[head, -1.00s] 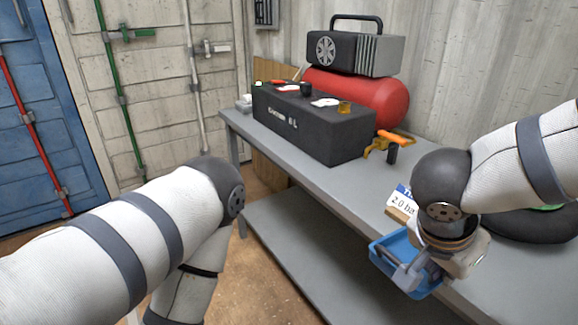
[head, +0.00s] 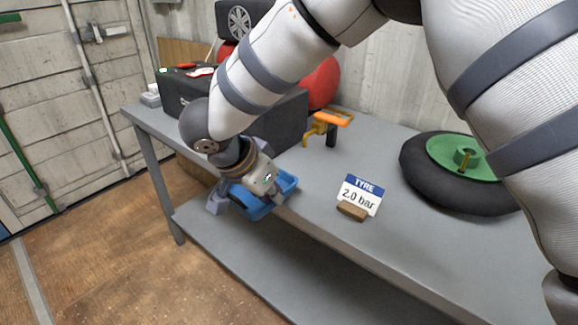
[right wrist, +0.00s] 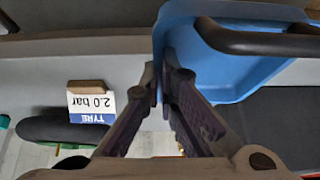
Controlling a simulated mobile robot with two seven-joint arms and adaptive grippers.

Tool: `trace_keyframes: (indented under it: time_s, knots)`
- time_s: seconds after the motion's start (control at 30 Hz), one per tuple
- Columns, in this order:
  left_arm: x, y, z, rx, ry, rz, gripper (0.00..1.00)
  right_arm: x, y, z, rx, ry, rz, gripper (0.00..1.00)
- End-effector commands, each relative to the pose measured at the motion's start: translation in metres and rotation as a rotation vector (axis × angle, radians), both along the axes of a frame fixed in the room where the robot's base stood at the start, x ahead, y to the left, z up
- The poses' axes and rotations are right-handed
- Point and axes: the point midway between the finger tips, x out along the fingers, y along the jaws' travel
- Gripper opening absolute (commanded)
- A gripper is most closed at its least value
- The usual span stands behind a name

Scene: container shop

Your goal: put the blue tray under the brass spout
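The blue tray (head: 284,186) is at the front edge of the grey bench, below the black box. My right gripper (head: 262,198) reaches down over it. In the right wrist view, the gripper's fingers (right wrist: 165,88) close on the side wall of the blue tray (right wrist: 215,65), and a dark bar crosses the tray. The arm and gripper hide part of the tray. I cannot pick out the brass spout for certain; my right arm covers part of the black box (head: 290,122). My left gripper is not in view.
On the bench (head: 315,195) stand an orange-and-yellow tool (head: 325,125), a "TYRE 2.0 bar" card (head: 361,195) in a wooden block, and a black tyre with a green hub (head: 460,155). A red tank (head: 322,82) is behind the box. A lower shelf runs beneath.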

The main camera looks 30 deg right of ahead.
Motion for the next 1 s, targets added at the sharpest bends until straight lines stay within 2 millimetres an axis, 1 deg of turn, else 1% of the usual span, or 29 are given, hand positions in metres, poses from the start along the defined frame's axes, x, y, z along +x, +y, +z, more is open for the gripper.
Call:
trace_keyframes:
  time_s: [0.03,0.1,0.2,0.3,0.47,0.6,0.63,0.7,1.0]
  knots:
    - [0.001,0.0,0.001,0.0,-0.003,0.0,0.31,0.007,-0.016,0.002,0.001,-0.004,-0.006,0.0]
    - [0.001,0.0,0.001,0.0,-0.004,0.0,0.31,0.016,-0.038,0.001,0.001,-0.004,-0.005,0.0]
    - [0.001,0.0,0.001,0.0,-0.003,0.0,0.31,0.029,-0.065,0.001,0.001,-0.001,-0.003,0.0]
    - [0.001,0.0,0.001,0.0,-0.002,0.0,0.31,0.037,-0.082,0.0,0.001,-0.001,0.0,0.0]
    - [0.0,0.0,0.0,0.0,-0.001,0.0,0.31,0.044,-0.097,0.0,0.001,0.0,0.001,0.0]
    - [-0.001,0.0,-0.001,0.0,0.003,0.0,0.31,0.055,-0.123,0.0,0.0,-0.002,0.0,0.0]
    - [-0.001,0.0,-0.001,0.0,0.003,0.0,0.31,0.057,-0.127,-0.003,0.0,0.001,0.002,0.0]
    - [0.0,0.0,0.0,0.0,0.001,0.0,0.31,0.055,-0.124,-0.014,-0.001,0.003,0.005,0.0]
    - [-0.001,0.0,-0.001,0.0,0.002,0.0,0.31,0.056,-0.124,-0.017,0.001,0.001,0.003,0.0]
